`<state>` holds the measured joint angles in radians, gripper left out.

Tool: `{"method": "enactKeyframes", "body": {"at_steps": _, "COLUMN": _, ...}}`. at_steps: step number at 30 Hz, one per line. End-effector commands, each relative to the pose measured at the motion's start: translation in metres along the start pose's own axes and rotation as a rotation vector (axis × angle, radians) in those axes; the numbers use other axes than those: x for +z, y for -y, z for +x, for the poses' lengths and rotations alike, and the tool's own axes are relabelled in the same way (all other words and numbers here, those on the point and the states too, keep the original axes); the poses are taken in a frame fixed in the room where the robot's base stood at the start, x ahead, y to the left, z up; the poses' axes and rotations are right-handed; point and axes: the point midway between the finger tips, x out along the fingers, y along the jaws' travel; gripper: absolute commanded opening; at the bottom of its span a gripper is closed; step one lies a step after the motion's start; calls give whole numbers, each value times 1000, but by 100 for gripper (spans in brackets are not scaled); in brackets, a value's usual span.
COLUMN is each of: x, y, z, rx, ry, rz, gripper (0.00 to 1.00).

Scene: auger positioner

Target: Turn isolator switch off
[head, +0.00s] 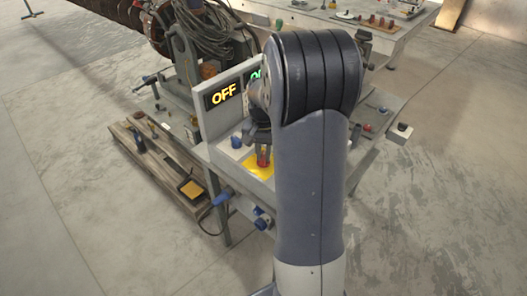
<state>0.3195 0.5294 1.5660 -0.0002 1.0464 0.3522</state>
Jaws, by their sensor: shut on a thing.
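The isolator switch (263,162) is a small red part over a yellow plate (255,168) on the grey panel top. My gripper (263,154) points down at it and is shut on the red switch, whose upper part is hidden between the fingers. My arm covers the right part of the panel.
A blue knob (236,142) sits left of my gripper. A wooden pallet (160,160) with tools lies on the floor at left. Cables and machinery (205,35) stand behind the board. A table (340,28) is at the back.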

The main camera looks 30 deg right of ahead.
Motion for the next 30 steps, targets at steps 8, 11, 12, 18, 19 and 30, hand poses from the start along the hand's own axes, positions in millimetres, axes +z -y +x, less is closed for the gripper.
{"method": "enactKeyframes", "body": {"at_steps": 8, "x": 0, "y": 0, "z": -1, "rx": 0, "ry": 0, "rz": -261, "gripper": 0}}
{"method": "enactKeyframes", "body": {"at_steps": 11, "x": 0, "y": 0, "z": -1, "rx": -1, "ry": 0, "rz": -355, "gripper": 0}}
{"method": "enactKeyframes", "body": {"at_steps": 12, "x": 0, "y": 0, "z": -1, "rx": -1, "ry": 0, "rz": -393, "gripper": 0}}
{"method": "enactKeyframes", "body": {"at_steps": 18, "x": 0, "y": 0, "z": -1, "rx": 0, "ry": -1, "rz": -582, "gripper": 0}}
{"method": "enactKeyframes", "body": {"at_steps": 19, "x": 0, "y": 0, "z": -1, "rx": 0, "ry": -1, "rz": -610, "gripper": 0}}
{"method": "enactKeyframes", "body": {"at_steps": 30, "x": 0, "y": 0, "z": -1, "rx": 0, "ry": -1, "rz": -892, "gripper": 0}}
